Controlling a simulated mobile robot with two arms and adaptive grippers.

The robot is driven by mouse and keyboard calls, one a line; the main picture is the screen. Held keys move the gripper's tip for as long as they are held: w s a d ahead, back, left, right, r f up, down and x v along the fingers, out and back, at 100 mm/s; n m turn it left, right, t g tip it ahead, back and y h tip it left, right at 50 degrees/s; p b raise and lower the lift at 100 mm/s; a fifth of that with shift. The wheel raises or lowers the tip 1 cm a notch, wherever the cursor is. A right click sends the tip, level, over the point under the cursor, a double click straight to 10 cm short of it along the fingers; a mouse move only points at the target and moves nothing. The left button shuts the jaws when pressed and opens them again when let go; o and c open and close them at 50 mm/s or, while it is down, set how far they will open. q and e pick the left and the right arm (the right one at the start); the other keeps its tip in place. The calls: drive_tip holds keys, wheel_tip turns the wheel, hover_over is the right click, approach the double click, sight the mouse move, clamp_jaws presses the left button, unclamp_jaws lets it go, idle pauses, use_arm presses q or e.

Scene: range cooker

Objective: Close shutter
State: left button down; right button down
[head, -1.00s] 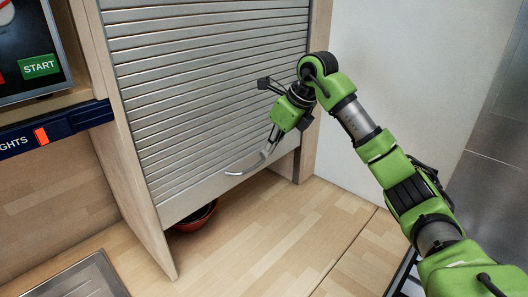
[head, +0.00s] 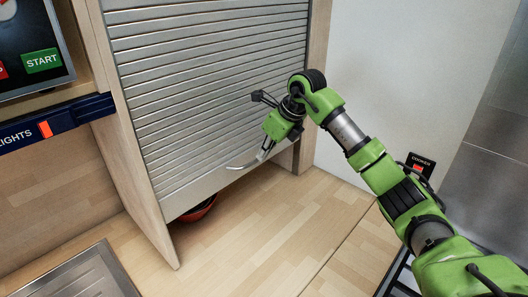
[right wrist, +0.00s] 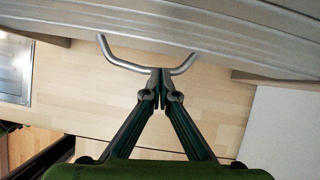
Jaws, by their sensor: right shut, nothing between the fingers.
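The ribbed silver shutter (head: 210,85) is mostly down in its wooden cabinet. A gap shows between its bottom edge and the worktop. Its curved metal handle (head: 240,167) is near the bottom edge. The shutter (right wrist: 230,35) and handle (right wrist: 122,63) also show in the right wrist view. My right gripper (head: 263,155) is shut and empty, its fingertips at the handle. In the right wrist view the tips (right wrist: 160,76) meet at the middle of the handle's bar; I cannot tell whether they touch it. My left gripper is out of view.
A red bowl (head: 200,210) stands behind the shutter, partly hidden, seen through the gap. The wooden worktop (head: 265,225) in front is clear. A metal sink or drainer (head: 85,275) is at lower left. A cooker switch (head: 420,164) is on the right wall.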

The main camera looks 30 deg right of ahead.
wheel_tip(320, 180, down, 18)
drive_tip(key=b, duration=1)
drive_tip(key=shift+s+b, duration=0.1)
drive_tip(key=shift+b, duration=0.2)
